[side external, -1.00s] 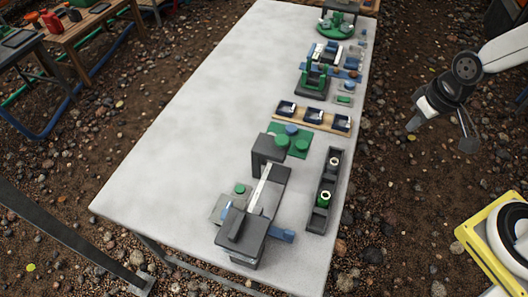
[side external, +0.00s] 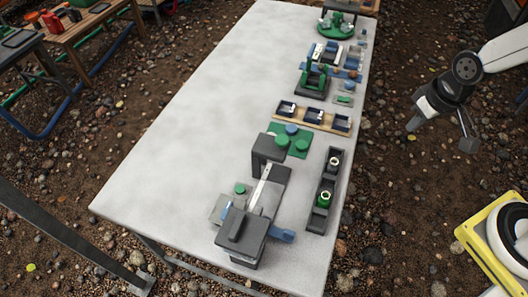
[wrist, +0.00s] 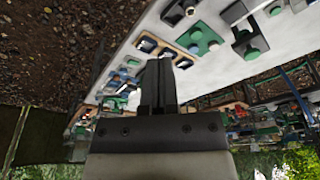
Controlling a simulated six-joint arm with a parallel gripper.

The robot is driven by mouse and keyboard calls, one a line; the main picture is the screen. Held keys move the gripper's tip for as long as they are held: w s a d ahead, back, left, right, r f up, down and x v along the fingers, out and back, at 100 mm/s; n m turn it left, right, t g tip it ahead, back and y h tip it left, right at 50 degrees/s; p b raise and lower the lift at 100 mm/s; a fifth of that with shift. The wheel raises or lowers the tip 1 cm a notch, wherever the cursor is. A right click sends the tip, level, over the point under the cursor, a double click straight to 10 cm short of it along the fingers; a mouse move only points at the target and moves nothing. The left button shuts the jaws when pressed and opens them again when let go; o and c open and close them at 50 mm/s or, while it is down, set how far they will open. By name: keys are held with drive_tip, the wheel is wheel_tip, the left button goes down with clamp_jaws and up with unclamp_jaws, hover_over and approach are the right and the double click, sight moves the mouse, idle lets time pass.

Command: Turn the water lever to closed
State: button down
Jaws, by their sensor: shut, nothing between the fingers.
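A blue handle (side external: 284,236) sticks out to the right from a dark machine (side external: 240,240) at the near end of the long pale table. It may be the water lever, but I cannot tell for sure, and its setting is not readable. My gripper is shut and empty in the wrist view (wrist: 158,70), its dark fingers side by side. In the side view my arm's end hangs off the table's right side, over the gravel, well apart from the machine. The fingers hide part of the table in the wrist view.
The pale table (side external: 170,150) has a wide bare left half. Along its right side stand a dark narrow tray (side external: 329,175) with two round parts, a wooden rack (side external: 300,119) of dark bins, a green plate (side external: 303,153) and several green and blue fixtures. Gravel surrounds the table.

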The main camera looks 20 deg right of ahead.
idle(0.3)
drive_tip(key=c, duration=0.8)
unclamp_jaws()
drive_tip(key=shift+o, duration=0.8)
drive_tip(key=shift+w+a, duration=0.15)
drive_tip(key=shift+w, duration=0.1)
drive_tip(key=w+a+f+n+g, duration=0.1)
drive_tip(key=w+a+f+n, duration=0.1)
drive_tip(key=w+a+n, duration=0.6)
drive_tip(key=w+a+f+n, duration=0.3)
drive_tip(key=w+a+n, duration=0.2)
drive_tip(key=a, duration=0.4)
drive_tip(key=a+f+n, duration=0.3)
drive_tip(key=a+n, duration=0.1)
drive_tip(key=a, duration=0.3)
drive_tip(key=s+a+f+n+g, duration=0.1)
drive_tip(key=a+f+n, duration=0.3)
drive_tip(key=a, duration=0.4)
drive_tip(key=s+a+f+n, duration=0.1)
drive_tip(key=a+f+n, duration=0.3)
drive_tip(key=a+n, duration=0.2)
drive_tip(key=shift+a+f+g, duration=0.1)
drive_tip(key=shift+a+g, duration=0.2)
drive_tip(key=shift+a, duration=0.65)
